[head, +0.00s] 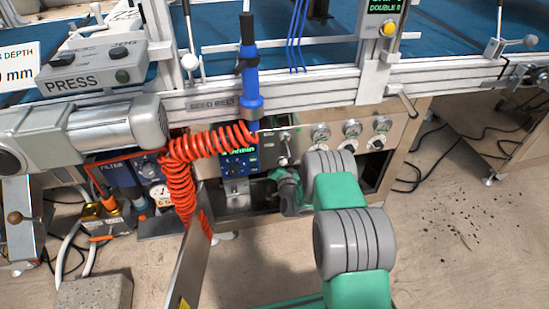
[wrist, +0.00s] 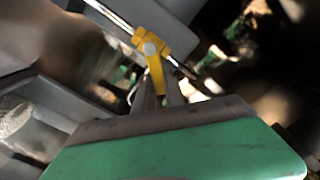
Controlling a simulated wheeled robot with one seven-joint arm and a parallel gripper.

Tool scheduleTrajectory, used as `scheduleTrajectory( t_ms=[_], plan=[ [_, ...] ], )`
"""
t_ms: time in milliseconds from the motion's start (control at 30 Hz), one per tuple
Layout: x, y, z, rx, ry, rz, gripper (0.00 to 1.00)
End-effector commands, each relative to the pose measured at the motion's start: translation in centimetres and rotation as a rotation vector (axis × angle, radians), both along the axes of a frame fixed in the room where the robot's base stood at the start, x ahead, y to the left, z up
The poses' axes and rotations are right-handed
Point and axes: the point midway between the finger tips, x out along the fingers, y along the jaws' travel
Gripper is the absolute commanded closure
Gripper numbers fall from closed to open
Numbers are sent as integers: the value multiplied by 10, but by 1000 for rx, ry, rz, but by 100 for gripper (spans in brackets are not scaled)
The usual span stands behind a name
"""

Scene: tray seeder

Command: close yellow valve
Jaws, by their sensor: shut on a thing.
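The yellow valve (wrist: 150,48) sits on a thin metal pipe that runs from upper left to lower right in the wrist view. Its yellow handle points down from the pale hub toward my gripper, at an angle across the pipe. My gripper (wrist: 159,88) is shut on the handle's end, with a finger on each side. In the head view my green and grey arm reaches into the open cabinet front below the seed belt, and my gripper (head: 284,188) is at the opening. The valve cannot be made out there.
An open metal door (head: 190,262) stands left of my arm. A coiled orange hose (head: 180,185) hangs beside the blue control box (head: 238,163). Several gauges or knobs (head: 351,128) line the panel above. Grey walls and dark clutter surround the valve. Floor to the right is mostly clear.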

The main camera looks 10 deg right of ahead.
Motion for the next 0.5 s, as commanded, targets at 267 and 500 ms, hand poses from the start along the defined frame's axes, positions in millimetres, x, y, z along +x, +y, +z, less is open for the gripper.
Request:
scheduleTrajectory(
  t_ms=[267, 500],
  plan=[
    [0, -10, -12, 261, 1, -1, 100],
    [0, -15, -22, 488, 1, -1, 100]
  ],
)
